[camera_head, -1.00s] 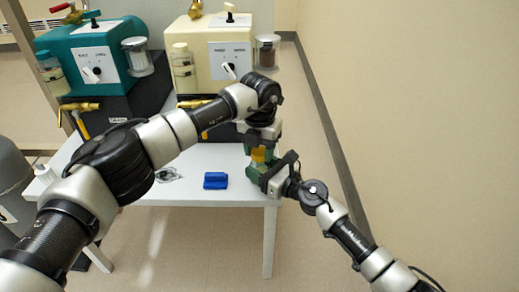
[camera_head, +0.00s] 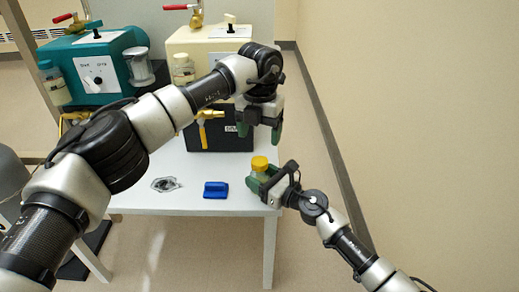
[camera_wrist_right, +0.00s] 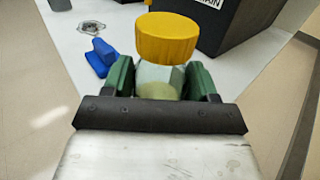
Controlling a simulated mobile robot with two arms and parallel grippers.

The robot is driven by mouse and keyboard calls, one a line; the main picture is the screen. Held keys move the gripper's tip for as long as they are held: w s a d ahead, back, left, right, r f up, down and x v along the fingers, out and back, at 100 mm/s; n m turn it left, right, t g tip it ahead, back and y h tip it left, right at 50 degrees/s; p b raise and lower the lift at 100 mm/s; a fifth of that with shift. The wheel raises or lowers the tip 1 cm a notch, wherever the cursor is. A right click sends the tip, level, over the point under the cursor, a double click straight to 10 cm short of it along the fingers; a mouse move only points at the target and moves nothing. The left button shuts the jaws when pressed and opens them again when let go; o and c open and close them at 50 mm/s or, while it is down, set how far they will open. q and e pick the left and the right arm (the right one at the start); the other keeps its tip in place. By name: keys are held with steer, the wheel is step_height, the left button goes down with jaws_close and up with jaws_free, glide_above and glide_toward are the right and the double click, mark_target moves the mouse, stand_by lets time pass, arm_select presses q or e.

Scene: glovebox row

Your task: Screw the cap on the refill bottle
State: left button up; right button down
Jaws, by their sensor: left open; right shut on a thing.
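The refill bottle (camera_wrist_right: 158,78), pale and translucent, is held between the green fingers of my right gripper (camera_head: 262,181), above the table's right front corner. The yellow cap (camera_head: 260,163) sits on top of the bottle. In the right wrist view the cap (camera_wrist_right: 167,38) covers the bottle's mouth and looks slightly tilted; I cannot tell how tight it is. My left gripper (camera_head: 260,131) is open and empty, pointing down above and behind the cap, apart from it.
A blue block-like holder (camera_head: 215,190) and a grey ring-like patch (camera_head: 165,184) are on the white table (camera_head: 190,204). A teal machine (camera_head: 95,65) and a cream machine (camera_head: 205,45) stand behind. A black box (camera_head: 225,136) with a yellow tap is close behind my left gripper.

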arm_select(q)
step_height(320, 180, up, 4)
steer(key=shift+f, duration=0.25)
arm_select(e)
steer(key=shift+c, duration=1.1)
jaws_free()
steer(key=shift+s+d, duration=0.1)
arm_select(q)
steer(key=shift+r+p, duration=0.55)
steer(key=shift+r, duration=0.05)
arm_select(e)
steer(key=v, duration=1)
steer(key=shift+s+d, duration=0.2)
